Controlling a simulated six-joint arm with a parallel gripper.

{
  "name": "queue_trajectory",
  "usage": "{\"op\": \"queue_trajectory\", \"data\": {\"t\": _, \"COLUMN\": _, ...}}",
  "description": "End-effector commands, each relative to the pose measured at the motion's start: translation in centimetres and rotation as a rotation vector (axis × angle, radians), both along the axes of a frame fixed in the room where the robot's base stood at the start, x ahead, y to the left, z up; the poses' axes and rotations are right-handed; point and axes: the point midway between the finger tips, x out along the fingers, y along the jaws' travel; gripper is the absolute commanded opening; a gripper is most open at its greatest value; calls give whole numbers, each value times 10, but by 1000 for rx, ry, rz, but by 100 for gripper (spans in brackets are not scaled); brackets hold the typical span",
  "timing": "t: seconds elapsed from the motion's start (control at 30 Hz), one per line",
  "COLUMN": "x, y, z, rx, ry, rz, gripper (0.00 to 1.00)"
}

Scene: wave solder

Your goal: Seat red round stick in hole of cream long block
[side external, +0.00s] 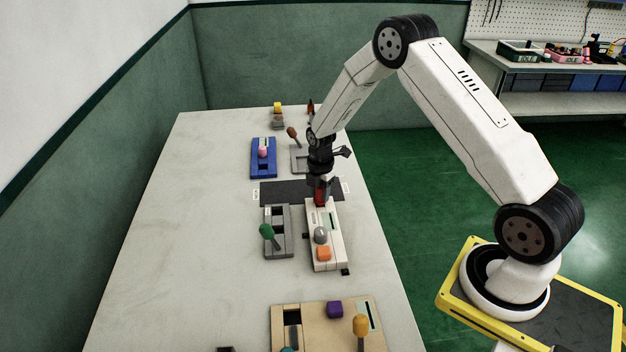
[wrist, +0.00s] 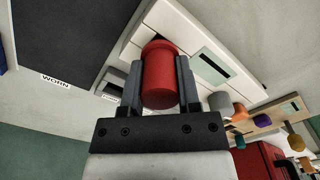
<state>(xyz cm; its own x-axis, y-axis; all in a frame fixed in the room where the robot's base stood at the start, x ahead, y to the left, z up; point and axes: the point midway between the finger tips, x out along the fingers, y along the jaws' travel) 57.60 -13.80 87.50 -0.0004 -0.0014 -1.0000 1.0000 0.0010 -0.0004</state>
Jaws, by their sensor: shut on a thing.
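The red round stick (wrist: 160,78) is between the two fingers of my gripper (wrist: 158,90) in the wrist view. My gripper is shut on it. In the side external view the red stick (side external: 320,195) hangs below my gripper (side external: 320,181), over the far end of the cream long block (side external: 313,237). The block also shows in the wrist view (wrist: 189,30), behind the stick. A grey round piece (side external: 320,235) and an orange piece (side external: 324,253) are on the block's near half. The hole under the stick is hidden, and I cannot tell whether the stick's lower end is inside it.
A grey block (side external: 270,248) with a green-topped stick (side external: 267,231) stands just left of the cream block. A dark mat (side external: 283,192) lies behind. A blue block (side external: 257,171) is farther back, and a tan block (side external: 340,337) is at the front. The table's left side is clear.

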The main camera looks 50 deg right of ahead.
Motion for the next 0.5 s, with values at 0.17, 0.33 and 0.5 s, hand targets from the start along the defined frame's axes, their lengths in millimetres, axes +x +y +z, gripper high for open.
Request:
{"op": "queue_trajectory", "data": {"t": 0.17, "x": 0, "y": 0, "z": -2, "rx": 0, "ry": 0, "rz": 0, "gripper": 0}}
{"op": "queue_trajectory", "data": {"t": 0.33, "x": 0, "y": 0, "z": -4, "rx": 0, "ry": -1, "rz": 0, "gripper": 0}}
{"op": "queue_trajectory", "data": {"t": 0.5, "x": 0, "y": 0, "z": -5, "rx": 0, "ry": -1, "rz": 0, "gripper": 0}}
